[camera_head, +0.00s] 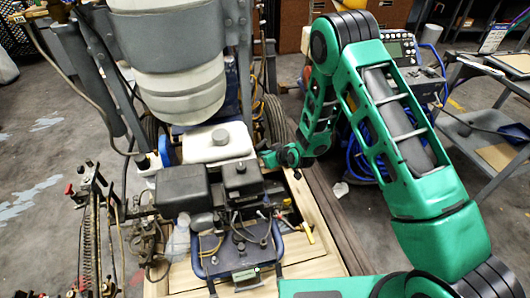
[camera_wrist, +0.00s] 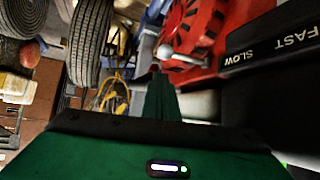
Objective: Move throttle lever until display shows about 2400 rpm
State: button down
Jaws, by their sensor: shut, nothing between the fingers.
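The throttle lever (camera_wrist: 182,57) shows in the wrist view as a pale grey arm with a rounded end, in front of the red engine cover (camera_wrist: 215,25). A black panel (camera_wrist: 270,52) marked FAST and SLOW is to its right. My gripper (camera_wrist: 157,72) is shut and empty, its tips just below the lever's rounded end; I cannot tell whether they touch. In the head view my gripper (camera_head: 268,157) is at the right of the engine, beside the white fuel tank (camera_head: 219,142); the lever cannot be made out there. A small display (camera_head: 246,276) is at the bottom, its reading illegible.
The line striper's black engine boxes (camera_head: 183,188) and large white paint container (camera_head: 180,88) crowd the left of my gripper. A wheel (camera_head: 272,120) stands behind it. A grey shelf cart (camera_head: 485,150) and blue hose (camera_head: 365,155) are at the right.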

jog(key=shift+s+d+f, duration=0.55)
jog(key=shift+s+f, duration=0.1)
jog(key=shift+s, duration=0.2)
jog(key=shift+s+d+f, duration=0.25)
jog(key=shift+s, duration=0.15)
jog(key=shift+w, duration=0.1)
jog(key=shift+w+a, duration=0.3)
jog(key=shift+w, duration=0.4)
